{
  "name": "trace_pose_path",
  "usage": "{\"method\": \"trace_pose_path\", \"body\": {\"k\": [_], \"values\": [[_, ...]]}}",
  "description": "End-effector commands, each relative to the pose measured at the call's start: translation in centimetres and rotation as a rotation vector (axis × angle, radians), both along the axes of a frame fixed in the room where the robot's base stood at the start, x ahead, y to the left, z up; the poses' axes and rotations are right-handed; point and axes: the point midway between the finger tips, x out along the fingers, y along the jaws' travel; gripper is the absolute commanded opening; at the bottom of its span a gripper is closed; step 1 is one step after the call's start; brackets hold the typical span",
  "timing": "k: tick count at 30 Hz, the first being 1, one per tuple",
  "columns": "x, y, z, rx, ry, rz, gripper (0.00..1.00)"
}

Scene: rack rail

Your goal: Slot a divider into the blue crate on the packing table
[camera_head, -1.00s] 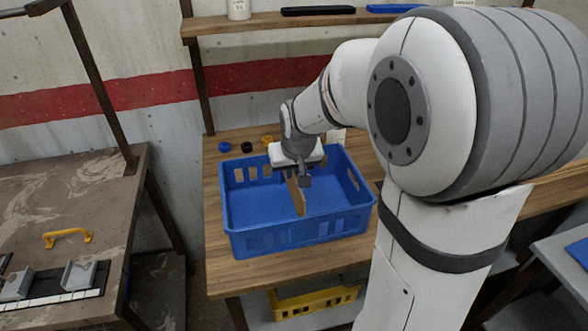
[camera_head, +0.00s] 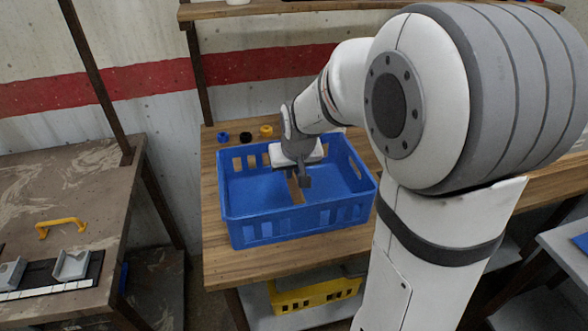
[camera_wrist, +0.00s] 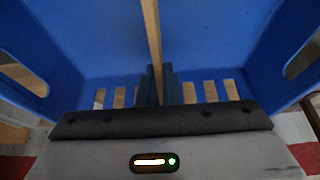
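The blue crate (camera_head: 262,228) stands on the wooden packing table (camera_head: 222,272). My gripper (camera_head: 303,181) is down inside the crate. It is shut on a thin tan divider (camera_head: 295,191), which stands on edge. In the wrist view the divider (camera_wrist: 152,32) shows as a narrow strip, with the dark fingers (camera_wrist: 155,85) close on both sides of it. It runs away from the slotted crate wall (camera_wrist: 120,86) across the blue floor. The divider's lower edge and its fit at the crate walls are hidden.
Small blue, black and yellow round pieces (camera_head: 246,136) lie behind the crate. A yellow crate (camera_head: 315,295) sits on a lower shelf. A brown table (camera_head: 75,180) with a yellow handle (camera_head: 62,226) stands at the left. The table front is clear.

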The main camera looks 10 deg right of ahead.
Motion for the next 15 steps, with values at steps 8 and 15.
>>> {"method": "trace_pose_path", "body": {"k": [8,15], "values": [[0.0,0.01,-0.99,0.0,0.0,0.0,0.0],[0.0,0.01,-0.91,0.0,0.0,0.0,0.06]]}}
